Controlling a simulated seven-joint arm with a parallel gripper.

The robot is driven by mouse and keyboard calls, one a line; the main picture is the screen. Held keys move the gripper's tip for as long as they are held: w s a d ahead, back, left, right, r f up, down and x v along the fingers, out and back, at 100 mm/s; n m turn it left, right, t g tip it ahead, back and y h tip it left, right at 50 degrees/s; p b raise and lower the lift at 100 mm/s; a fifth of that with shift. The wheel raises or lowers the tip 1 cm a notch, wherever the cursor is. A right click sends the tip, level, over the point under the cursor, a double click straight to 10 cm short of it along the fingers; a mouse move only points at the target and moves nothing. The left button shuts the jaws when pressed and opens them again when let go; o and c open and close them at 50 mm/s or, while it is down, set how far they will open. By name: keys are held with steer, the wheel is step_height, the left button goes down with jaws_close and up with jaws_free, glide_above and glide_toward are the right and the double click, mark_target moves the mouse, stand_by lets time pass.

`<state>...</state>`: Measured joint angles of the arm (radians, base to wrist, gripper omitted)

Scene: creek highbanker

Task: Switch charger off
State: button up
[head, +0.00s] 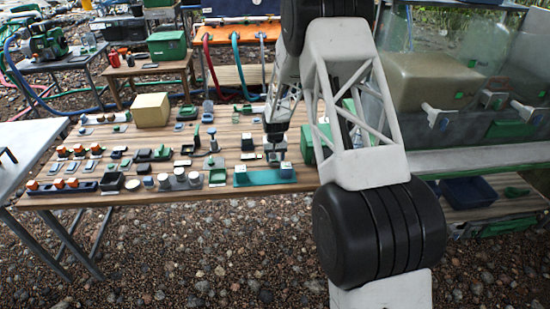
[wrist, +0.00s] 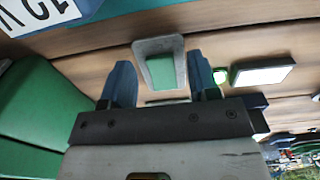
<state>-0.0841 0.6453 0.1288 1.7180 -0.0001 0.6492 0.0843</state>
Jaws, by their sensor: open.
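A small switch-like piece (wrist: 148,48), a pale grey frame around a green centre, lies on the wooden table in the wrist view. I take it for the charger's switch, but I cannot read which way it is set. My gripper (wrist: 162,72) is open, with one blue finger on each side of the piece and nothing held. Whether the fingers touch it, I cannot tell. In the head view my gripper (head: 274,150) points down over the right part of the table, and the piece is mostly hidden there.
A white plate (wrist: 262,73) with a green round spot is to the right. A green box (wrist: 35,110) stands close at left. Several small parts crowd the table (head: 120,200).

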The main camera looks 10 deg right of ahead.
steer(key=shift+f, duration=0.2)
steer(key=c, duration=0.9)
steer(key=shift+w+r+g, duration=0.1)
steer(key=shift+g, duration=0.5)
steer(key=o, duration=0.9)
steer(key=shift+r, duration=0.1)
